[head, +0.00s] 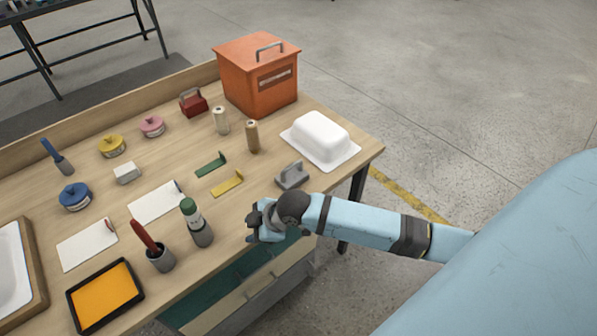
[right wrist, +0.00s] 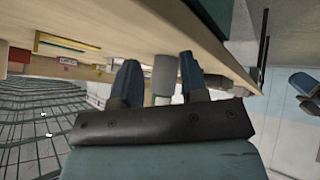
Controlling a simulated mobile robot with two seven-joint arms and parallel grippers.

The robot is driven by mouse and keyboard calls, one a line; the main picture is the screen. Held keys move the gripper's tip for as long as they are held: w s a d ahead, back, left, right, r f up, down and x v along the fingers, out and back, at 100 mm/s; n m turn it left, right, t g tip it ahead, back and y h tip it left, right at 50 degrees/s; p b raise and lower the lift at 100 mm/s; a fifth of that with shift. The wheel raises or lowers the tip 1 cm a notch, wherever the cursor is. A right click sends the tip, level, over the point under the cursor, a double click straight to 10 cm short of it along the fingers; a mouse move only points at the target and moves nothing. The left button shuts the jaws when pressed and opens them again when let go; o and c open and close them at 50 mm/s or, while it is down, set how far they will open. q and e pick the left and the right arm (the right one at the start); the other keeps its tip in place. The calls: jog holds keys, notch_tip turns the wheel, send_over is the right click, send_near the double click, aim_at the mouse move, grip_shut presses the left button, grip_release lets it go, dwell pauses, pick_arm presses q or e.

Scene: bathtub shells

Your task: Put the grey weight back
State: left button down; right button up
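The grey weight (head: 292,175), a block with a handle on top, stands upright on the table near its right front edge in the head view. My right gripper (head: 256,220) is at the table's front edge, left of and nearer than the grey weight, and apart from it. In the right wrist view its two dark blue fingers (right wrist: 158,80) stand apart. A pale grey cylinder shows between them, but I cannot tell that they touch it. My left gripper is out of view.
A green-topped bottle (head: 200,222) stands close left of my right gripper. A white dish (head: 320,138), an orange box (head: 258,75) and a red handled block (head: 193,102) stand farther back. Yellow (head: 227,184) and green (head: 211,165) brackets lie mid-table. Below the front edge is an open drawer (head: 245,290).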

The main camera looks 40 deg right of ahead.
jog(key=s+f+m+t+h, duration=0.1)
jog(key=s+f+m+t, duration=0.1)
jog(key=s+m, duration=0.3)
jog(key=s+d+f+m+t, duration=0.1)
jog(key=s+f+m+t, duration=0.2)
jog(key=s, duration=0.8)
jog(key=shift+s+d+f+m+h, duration=0.25)
jog(key=shift+f+m+h, duration=0.2)
jog(key=shift+m, duration=0.65)
notch_tip(320, 180, up, 10)
jog(key=p, duration=1)
jog(key=shift+d, duration=0.15)
jog(key=shift+s, duration=0.1)
